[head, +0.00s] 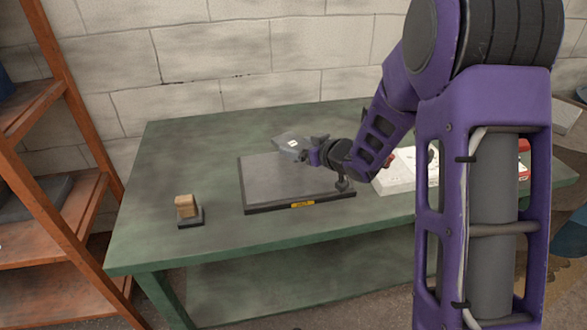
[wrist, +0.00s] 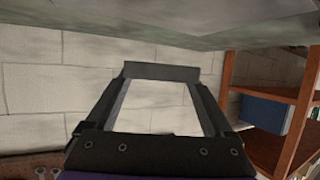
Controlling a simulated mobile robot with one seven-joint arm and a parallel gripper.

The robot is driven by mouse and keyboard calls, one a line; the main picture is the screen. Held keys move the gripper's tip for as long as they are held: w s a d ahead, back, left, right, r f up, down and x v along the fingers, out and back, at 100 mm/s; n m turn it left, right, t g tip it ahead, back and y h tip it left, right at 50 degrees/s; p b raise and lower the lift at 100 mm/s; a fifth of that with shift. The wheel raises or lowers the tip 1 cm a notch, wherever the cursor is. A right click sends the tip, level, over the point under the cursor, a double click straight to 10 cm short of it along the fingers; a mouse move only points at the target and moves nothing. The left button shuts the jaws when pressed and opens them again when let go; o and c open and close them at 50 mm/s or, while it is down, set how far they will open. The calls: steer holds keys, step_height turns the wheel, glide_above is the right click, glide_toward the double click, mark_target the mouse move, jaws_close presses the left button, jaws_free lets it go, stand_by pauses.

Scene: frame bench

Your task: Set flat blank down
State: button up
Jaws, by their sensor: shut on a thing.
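The flat blank (head: 289,140) is a thin grey plate with a small white mark on top. My gripper (head: 312,152) is shut on its right edge. In the head view the blank appears raised and roughly level above a dark-rimmed grey plate (head: 262,185), which lies on the green table and has a yellow label on its front edge. I cannot tell the exact height between them.
A wooden block on a dark base (head: 187,211) stands on the green table (head: 170,160) left of the plate. White papers or a box (head: 398,178) lie to the right, partly behind my arm. An orange shelf (head: 75,130) stands at the left. The table's back left is clear.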

mark_target(299, 176)
step_height(299, 176, down, 7)
steer(key=shift+f+b, duration=0.2)
steer(key=shift+b, duration=0.15)
steer(key=shift+f, duration=0.2)
steer(key=o, duration=1.3)
steer(key=shift+r, duration=0.1)
steer(key=shift+r, duration=0.15)
steer(key=v, duration=1.2)
steer(key=shift+d, duration=0.1)
